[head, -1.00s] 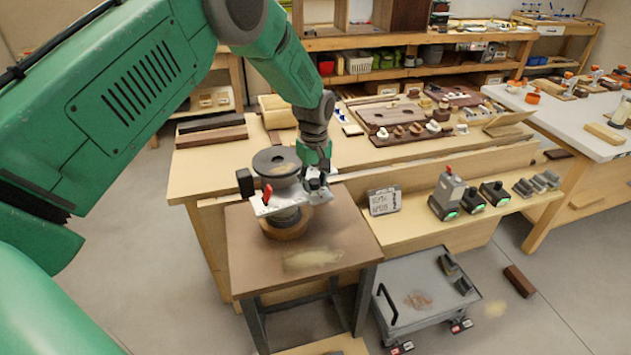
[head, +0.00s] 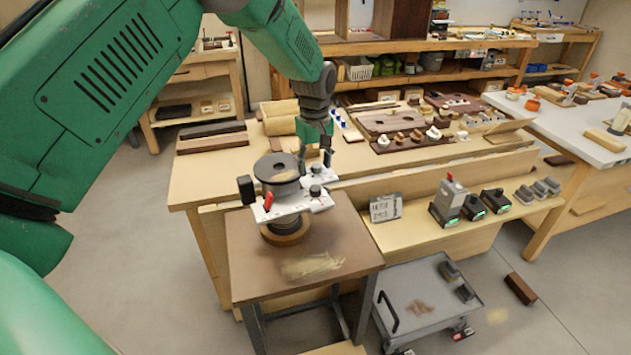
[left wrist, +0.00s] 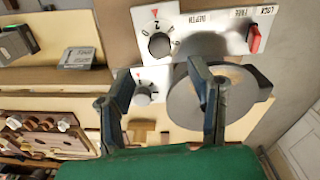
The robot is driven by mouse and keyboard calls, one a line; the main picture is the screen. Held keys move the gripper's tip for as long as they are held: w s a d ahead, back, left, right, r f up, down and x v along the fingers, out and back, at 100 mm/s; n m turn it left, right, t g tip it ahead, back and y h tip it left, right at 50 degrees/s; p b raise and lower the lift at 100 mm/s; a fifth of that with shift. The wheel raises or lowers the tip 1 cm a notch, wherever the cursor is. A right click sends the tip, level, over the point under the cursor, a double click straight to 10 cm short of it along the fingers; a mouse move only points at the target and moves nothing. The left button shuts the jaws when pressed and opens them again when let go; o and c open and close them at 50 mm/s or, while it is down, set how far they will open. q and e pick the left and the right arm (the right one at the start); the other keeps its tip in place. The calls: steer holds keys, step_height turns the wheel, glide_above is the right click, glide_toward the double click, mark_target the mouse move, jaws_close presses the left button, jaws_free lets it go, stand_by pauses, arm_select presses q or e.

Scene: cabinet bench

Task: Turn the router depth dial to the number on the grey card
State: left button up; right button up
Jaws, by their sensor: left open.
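The router (head: 283,195) stands on the small brown-topped table. Its white plate (left wrist: 205,35) carries a red lever (left wrist: 255,39) beside LOCK and FREE lettering. A large grey dial (left wrist: 158,44) sits on the plate, with a red pointer and a "2" at its edge. A second, smaller dial (left wrist: 143,92) sits nearer my fingers. The grey card (head: 386,207) stands on the bench ledge to the right; its writing is too small to read. My left gripper (head: 315,160) is open and empty above the plate's dial end. Its fingers (left wrist: 160,70) also show in the left wrist view, apart.
Several dark tools with green lights (head: 472,205) stand on the ledge right of the card. A grey cart (head: 415,300) is below. The workbench (head: 220,175) behind holds boards and wooden parts. The front of the brown tabletop (head: 315,266) is clear except for dust.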

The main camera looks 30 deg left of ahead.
mark_target(314, 187)
arm_select(q)
steer(key=shift+r, duration=2.35)
steer(key=shift+s+f, duration=0.1)
